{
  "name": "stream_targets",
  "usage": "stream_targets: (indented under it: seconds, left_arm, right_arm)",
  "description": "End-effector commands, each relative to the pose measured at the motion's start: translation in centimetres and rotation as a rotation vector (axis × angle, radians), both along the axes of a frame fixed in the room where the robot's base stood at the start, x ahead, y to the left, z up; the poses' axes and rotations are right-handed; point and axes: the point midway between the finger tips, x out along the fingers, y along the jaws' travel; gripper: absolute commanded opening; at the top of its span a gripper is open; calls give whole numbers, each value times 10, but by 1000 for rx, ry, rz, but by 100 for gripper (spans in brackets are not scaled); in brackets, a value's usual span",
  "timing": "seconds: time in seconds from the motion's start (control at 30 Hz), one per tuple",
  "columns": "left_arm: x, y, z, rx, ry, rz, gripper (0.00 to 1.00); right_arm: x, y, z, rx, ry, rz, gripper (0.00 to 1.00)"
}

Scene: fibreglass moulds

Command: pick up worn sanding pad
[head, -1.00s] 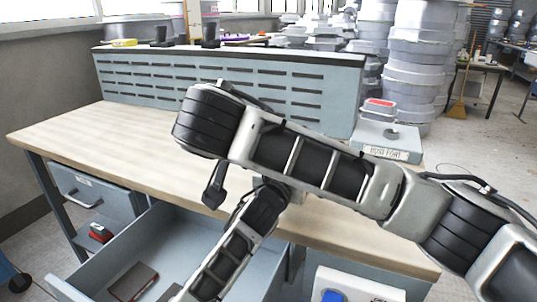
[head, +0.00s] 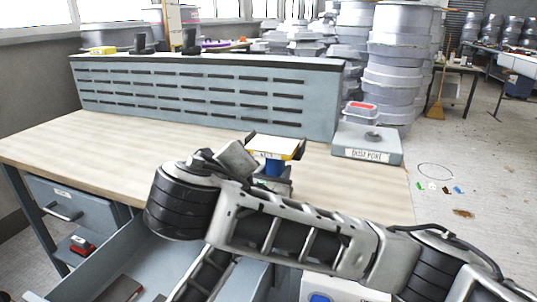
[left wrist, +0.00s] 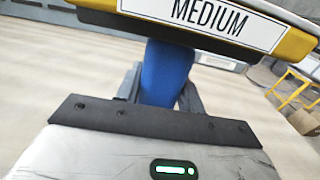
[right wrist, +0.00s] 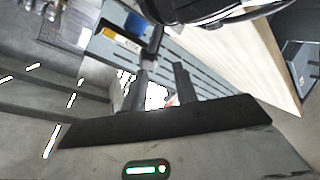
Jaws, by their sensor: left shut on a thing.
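The sanding pad (head: 275,147) is a flat plate with yellow and black edges and a pale top on a blue handle. In the left wrist view the pad (left wrist: 225,25) carries a white label reading MEDIUM. My left gripper (left wrist: 160,95) is shut on its blue handle (left wrist: 165,72), and in the head view it holds the pad above the bench. The pad's wear cannot be judged. My right gripper (right wrist: 160,72) is open, with its fingers apart and no thing held between them. I cannot make it out in the head view.
The wooden bench (head: 110,150) is largely clear. A slotted grey panel (head: 200,95) backs it. A box labelled DUST PORT (head: 367,145) stands at its right end. An open drawer (head: 130,262) with dark flat items lies below the front edge. Pale moulds (head: 395,60) are stacked behind.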

Motion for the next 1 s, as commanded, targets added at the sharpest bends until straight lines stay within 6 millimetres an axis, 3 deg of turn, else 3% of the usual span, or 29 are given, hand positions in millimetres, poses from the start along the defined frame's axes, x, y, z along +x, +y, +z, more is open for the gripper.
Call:
stream_targets:
  seconds: [0.3, 0.5, 0.77, 1.0]
  left_arm:
    - [0, 0, -1, 1, 2, 1, 9]
    - [0, 0, -1, 1, 2, 1, 9]
    - [0, 0, -1, 1, 2, 1, 9]
    - [0, 0, -1, 1, 2, 1, 9]
  right_arm:
    - [-5, -19, -2, -519, -85, 140, 29]
    - [-7, -35, -1, -731, -91, 144, 29]
    - [2, -42, -2, -798, -87, 139, 29]
    - [34, -48, -8, -798, -87, 139, 29]
